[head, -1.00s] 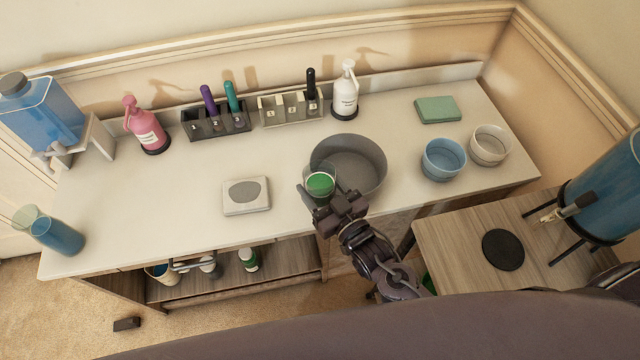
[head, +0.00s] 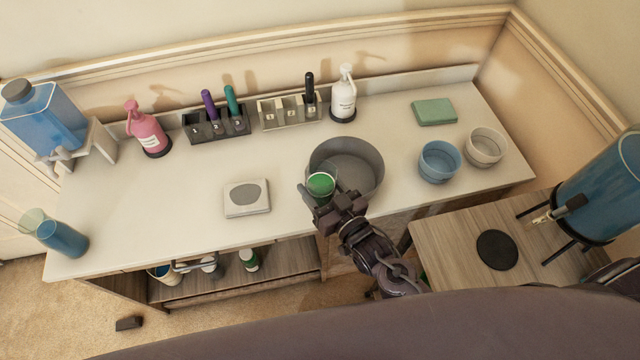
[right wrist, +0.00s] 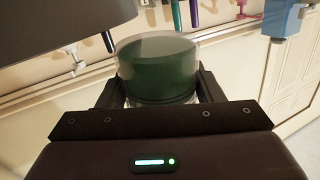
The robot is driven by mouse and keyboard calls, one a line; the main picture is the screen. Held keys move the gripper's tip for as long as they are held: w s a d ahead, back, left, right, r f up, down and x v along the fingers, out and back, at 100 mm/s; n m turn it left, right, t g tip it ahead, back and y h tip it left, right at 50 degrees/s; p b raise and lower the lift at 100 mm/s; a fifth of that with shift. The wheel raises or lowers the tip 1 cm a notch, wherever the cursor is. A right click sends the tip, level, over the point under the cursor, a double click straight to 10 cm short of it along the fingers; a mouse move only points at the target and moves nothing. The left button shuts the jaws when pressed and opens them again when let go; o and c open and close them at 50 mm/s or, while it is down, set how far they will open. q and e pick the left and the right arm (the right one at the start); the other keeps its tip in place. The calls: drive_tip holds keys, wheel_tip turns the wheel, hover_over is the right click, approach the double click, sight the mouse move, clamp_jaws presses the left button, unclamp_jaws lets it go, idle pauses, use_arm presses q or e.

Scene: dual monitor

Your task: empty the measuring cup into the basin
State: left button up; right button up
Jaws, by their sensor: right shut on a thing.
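The measuring cup (head: 321,184) is a clear cup with green contents. My right gripper (head: 325,198) is shut on it at the front-left edge of the grey basin (head: 368,190). In the right wrist view the cup (right wrist: 158,70) sits between the two fingers (right wrist: 155,92), its green contents below a clear rim, and it looks roughly upright. The basin is a wide round tub on the white counter; its visible inside looks empty. Whether the cup overhangs the basin's rim or is only in front of it, I cannot tell. My left gripper is out of view.
A white scale (head: 247,198) lies left of the cup. A blue bowl (head: 439,161) and a white bowl (head: 485,147) stand right of the basin. A white pump bottle (head: 343,95) and marker holders (head: 217,125) line the back.

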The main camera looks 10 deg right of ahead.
sight(328, 176)
drive_tip(key=shift+w+d+r+m+g+p, duration=0.25)
drive_tip(key=shift+m+p, duration=0.35)
drive_tip(key=shift+p, duration=0.4)
drive_tip(key=shift+w+d+r+m+g+p, duration=0.2)
drive_tip(key=shift+m+g+p, duration=0.1)
drive_tip(key=shift+m+p, duration=0.3)
drive_tip(key=shift+w+d+r+m+g+p, duration=0.15)
drive_tip(key=shift+m+g+p, duration=0.2)
drive_tip(key=shift+p, duration=0.45)
drive_tip(key=shift+w+d+m+g+p, duration=0.25)
drive_tip(key=shift+m+p, duration=0.4)
drive_tip(key=shift+p, duration=0.2)
drive_tip(key=shift+w+d+m+g+p, duration=0.15)
drive_tip(key=shift+w+m+g+p, duration=0.1)
drive_tip(key=shift+m+p, duration=0.45)
drive_tip(key=shift+f+m+g+y+p, duration=0.15)
drive_tip(key=shift+m+g+y+p, duration=0.15)
drive_tip(key=shift+m+g+p, duration=0.5)
drive_tip(key=shift+t, duration=0.3)
drive_tip(key=shift+r+m+p, duration=0.5)
drive_tip(key=shift+p, duration=0.95)
drive_tip(key=shift+g+y, duration=0.3)
drive_tip(key=shift+g, duration=0.1)
drive_tip(key=shift+r+p, duration=0.25)
drive_tip(key=shift+p, duration=0.25)
drive_tip(key=shift+m, duration=0.4)
